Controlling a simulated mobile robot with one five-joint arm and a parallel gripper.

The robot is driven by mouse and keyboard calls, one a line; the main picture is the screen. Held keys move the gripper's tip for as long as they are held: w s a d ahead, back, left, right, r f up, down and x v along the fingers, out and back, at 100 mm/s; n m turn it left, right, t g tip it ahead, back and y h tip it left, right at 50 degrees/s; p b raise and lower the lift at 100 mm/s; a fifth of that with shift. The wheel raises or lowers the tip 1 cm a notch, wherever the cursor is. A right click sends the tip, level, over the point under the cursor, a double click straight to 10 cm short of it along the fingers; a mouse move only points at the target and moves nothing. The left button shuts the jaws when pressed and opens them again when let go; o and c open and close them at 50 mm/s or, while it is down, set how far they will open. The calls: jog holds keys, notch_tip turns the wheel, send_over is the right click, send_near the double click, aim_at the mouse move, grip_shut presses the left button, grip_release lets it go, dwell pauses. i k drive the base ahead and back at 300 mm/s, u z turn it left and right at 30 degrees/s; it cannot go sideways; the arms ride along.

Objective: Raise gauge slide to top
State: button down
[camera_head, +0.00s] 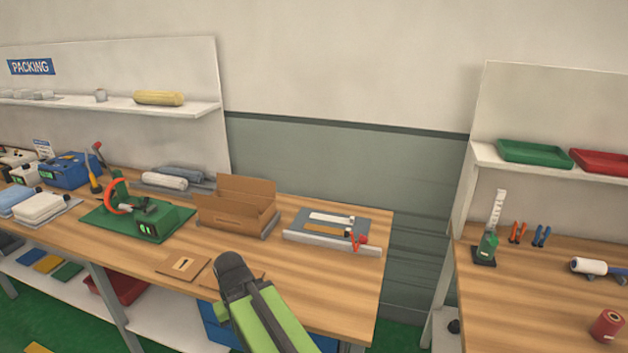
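What looks like the gauge stands on the right-hand table: a white upright scale (498,209) with dark marks, on a dark base (484,257). A green block (487,245), which looks like its slide, sits low on the scale, just above the base. The scale leans slightly in the picture. My green arm with a dark rounded joint shows at the bottom centre, in front of the left-hand table and well left of the gauge. No gripper fingers can be made out. Nothing of mine is near the gauge.
Orange-handled (517,232) and blue-handled (541,236) tools stand right of the gauge. A white roller (588,266) and red spool (607,325) lie farther right. Green (535,152) and red (601,162) trays sit on the shelf above. A gap separates this table from the packing table (340,290).

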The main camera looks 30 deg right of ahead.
aim_at(489, 234)
jog(key=u, duration=0.1)
jog(key=k, duration=1)
jog(key=z, duration=2.35)
jog(key=i, duration=0.2)
jog(key=u, duration=0.5)
jog(key=k, duration=0.5)
jog(key=u, duration=0.25)
jog(key=i, duration=0.5)
jog(key=u, duration=0.05)
